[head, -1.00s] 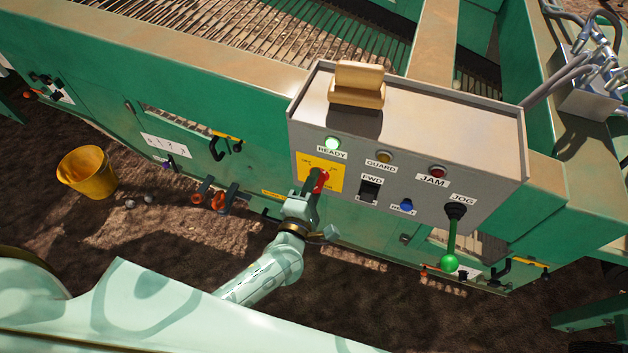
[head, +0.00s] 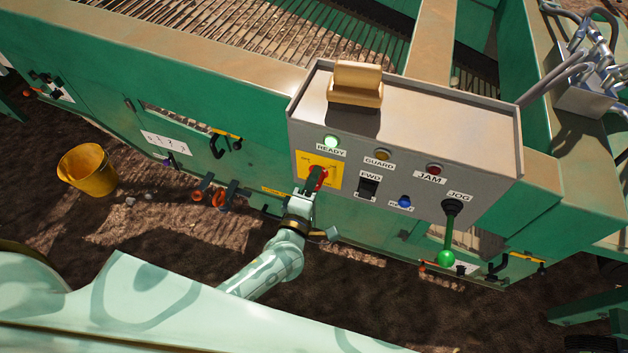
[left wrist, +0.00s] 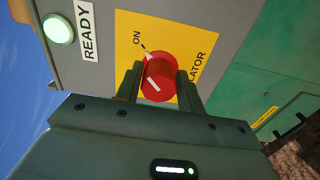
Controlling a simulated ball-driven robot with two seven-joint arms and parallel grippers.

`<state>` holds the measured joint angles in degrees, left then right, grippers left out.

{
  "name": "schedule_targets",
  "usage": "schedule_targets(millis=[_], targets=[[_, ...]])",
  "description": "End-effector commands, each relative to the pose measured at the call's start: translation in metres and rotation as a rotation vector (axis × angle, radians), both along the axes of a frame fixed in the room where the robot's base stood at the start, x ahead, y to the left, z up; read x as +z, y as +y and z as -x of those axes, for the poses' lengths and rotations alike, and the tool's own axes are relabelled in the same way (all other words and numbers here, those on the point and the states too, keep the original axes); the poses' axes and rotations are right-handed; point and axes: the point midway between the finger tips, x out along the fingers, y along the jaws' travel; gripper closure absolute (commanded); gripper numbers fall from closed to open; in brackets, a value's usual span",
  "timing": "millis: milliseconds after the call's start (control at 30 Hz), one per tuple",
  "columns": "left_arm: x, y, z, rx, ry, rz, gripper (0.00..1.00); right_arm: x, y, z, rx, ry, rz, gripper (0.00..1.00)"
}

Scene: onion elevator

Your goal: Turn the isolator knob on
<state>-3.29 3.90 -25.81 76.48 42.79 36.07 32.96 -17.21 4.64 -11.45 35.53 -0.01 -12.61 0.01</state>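The red isolator knob (left wrist: 159,79) sits on a yellow plate (left wrist: 128,24) on the grey control box. Its white mark points toward the ON label in the left wrist view. It also shows, partly covered, in the head view (head: 322,178). My left gripper (left wrist: 160,84) has one finger on each side of the knob and appears closed against it. In the head view the left gripper (head: 314,183) reaches up to the plate from below. The green READY lamp (head: 332,141) is lit. My right gripper is not in view.
Right of the knob on the box are the black FWD switch (head: 368,188), a blue button (head: 404,202) and the JOG lever with a green ball (head: 446,258). A yellow bucket (head: 87,170) stands on the ground at left.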

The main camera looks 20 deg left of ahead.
Motion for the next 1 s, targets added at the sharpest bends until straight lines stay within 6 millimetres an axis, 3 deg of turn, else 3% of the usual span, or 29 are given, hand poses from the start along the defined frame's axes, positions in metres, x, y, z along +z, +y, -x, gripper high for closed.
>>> schedule_targets(millis=[333,467,1000], targets=[[0.000,0.000,0.001,0.001,0.000,0.002,0.45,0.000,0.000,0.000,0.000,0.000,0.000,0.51],[0.000,0.001,0.012,0.001,0.001,0.003,0.45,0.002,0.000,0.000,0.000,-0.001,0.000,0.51],[-0.001,0.005,0.142,-0.001,0.002,0.001,0.45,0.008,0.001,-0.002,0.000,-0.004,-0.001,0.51]])
